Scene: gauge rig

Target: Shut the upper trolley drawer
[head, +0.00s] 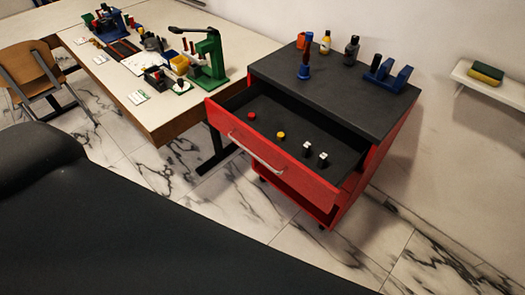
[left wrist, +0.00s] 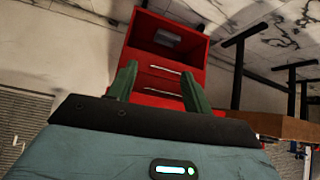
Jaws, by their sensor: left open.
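The red trolley (head: 378,163) has a dark top and stands right of the workbench. Its upper drawer (head: 270,160) is pulled well out, with a pale bar handle (head: 255,152) on its red front. Inside lie a red piece (head: 251,116), a yellow piece (head: 281,135) and two black-and-white pieces (head: 314,154). In the left wrist view the trolley (left wrist: 198,47) appears upside down, with an open bay and handles on red fronts. My left gripper (left wrist: 158,84) is open with nothing between its green fingers, apart from the trolley. My right gripper is not in view.
The trolley top carries a blue-handled tool (head: 305,62), bottles and a blue holder (head: 388,74). The workbench (head: 150,110) with a green press (head: 208,60) stands close on the left. A wall shelf (head: 490,85) is at right. Marble floor (head: 235,205) is clear before the trolley.

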